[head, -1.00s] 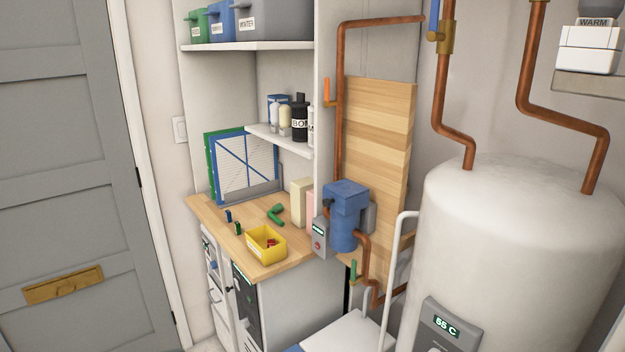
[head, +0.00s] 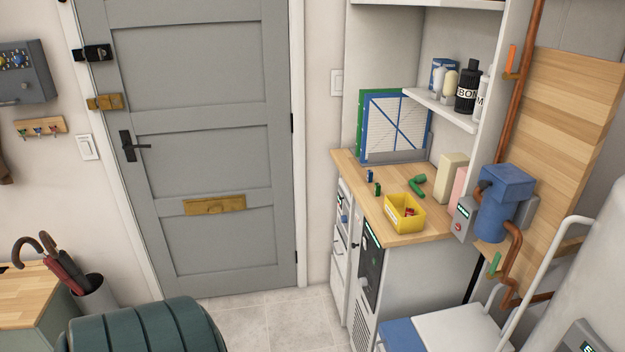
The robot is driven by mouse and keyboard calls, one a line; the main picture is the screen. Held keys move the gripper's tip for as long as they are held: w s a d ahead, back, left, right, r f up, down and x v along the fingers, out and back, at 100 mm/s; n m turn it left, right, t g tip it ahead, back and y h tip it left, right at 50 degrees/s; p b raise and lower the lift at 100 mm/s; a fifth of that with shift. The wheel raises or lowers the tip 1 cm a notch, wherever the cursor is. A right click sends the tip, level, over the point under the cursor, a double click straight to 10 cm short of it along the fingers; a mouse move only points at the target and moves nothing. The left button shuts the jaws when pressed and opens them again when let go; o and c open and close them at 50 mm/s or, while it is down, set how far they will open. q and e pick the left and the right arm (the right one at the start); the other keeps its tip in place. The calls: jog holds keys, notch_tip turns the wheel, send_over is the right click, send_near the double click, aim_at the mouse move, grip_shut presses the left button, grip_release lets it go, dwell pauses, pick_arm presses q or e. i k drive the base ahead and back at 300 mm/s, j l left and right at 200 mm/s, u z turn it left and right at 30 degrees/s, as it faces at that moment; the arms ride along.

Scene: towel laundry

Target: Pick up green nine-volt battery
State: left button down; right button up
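A small green upright block (head: 378,190), which looks like the green nine-volt battery, stands on the wooden countertop (head: 398,233) near its left edge. It is too small to make out its terminals. A similar small blue block (head: 371,176) stands just behind it. A yellow bin (head: 405,219) with red items inside stands in front and to the right of the green block, apart from it. Neither of my grippers is in view.
A green pipe elbow (head: 418,185) lies behind the bin. Framed filters (head: 395,130) lean at the back. A blue pump (head: 505,205) and copper pipes stand right of the counter. A dark green ribbed object (head: 140,328) is at the bottom left. The tiled floor (head: 275,318) before the door is clear.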

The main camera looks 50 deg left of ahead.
aim_at(377, 186)
jog(key=u, duration=1.35)
jog(key=i+j+z, duration=0.15)
jog(key=i+j, duration=0.15)
jog(key=j, duration=0.2)
jog(key=i+j+z, duration=0.15)
jog(key=i+j, duration=0.15)
jog(key=j, duration=0.2)
jog(key=i+j+z, duration=0.1)
jog(key=i+j, duration=0.15)
jog(key=j, duration=0.35)
jog(key=i+j+z, duration=0.15)
jog(key=j, duration=0.4)
jog(key=i+j+z, duration=0.15)
jog(key=j, duration=0.45)
jog(key=i+j+z, duration=0.15)
jog(key=j, duration=0.5)
jog(key=i+j+z, duration=0.15)
jog(key=j, duration=0.5)
jog(key=i+j+z, duration=0.15)
jog(key=j, duration=0.5)
